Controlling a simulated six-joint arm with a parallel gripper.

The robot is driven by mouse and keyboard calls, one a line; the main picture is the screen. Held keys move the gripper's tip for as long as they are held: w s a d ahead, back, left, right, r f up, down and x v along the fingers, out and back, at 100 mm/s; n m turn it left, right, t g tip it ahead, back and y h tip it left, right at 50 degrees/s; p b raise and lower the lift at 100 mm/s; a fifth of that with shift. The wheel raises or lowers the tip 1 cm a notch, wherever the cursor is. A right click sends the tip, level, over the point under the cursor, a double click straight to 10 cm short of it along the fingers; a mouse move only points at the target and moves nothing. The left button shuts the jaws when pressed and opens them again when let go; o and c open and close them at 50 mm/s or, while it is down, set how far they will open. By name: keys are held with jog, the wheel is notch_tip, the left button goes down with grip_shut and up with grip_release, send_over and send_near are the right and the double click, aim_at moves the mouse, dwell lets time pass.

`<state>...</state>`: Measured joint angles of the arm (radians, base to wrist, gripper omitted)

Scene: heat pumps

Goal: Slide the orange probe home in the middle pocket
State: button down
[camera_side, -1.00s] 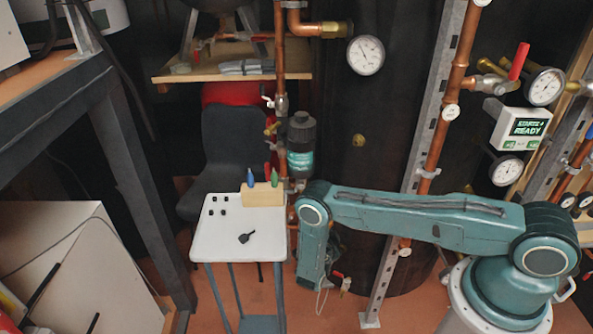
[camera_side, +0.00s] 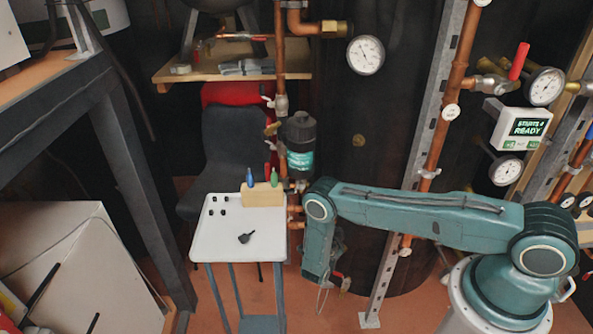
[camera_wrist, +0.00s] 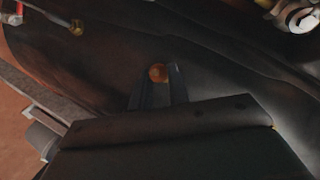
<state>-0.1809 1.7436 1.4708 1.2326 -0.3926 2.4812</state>
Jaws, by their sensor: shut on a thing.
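In the wrist view my gripper (camera_wrist: 158,85) points away over a dark, curved surface. Its two fingers are close together, on either side of a small round orange end (camera_wrist: 158,73), which looks like the orange probe. The rest of the probe is hidden. In the side view my gripper and the probe cannot be made out behind my lower arm. A light wooden block (camera_side: 262,195) stands at the back of the white table, with a blue probe (camera_side: 250,178) and a green probe (camera_side: 274,178) upright in it. I cannot pick out the middle pocket in either view.
The white table (camera_side: 236,245) also bears several small black pieces and a dark tool (camera_side: 246,238). Copper pipes (camera_side: 440,125), a metal strut and a dark tank surround my arm. A display (camera_side: 527,128) reads READY.

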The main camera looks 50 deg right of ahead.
jog(key=shift+d, duration=0.55)
jog(key=w+d, duration=0.1)
jog(key=d, duration=0.6)
jog(key=shift+d, duration=0.25)
dwell(5.8)
dwell(0.4)
jog(key=c, duration=1.3)
grip_release()
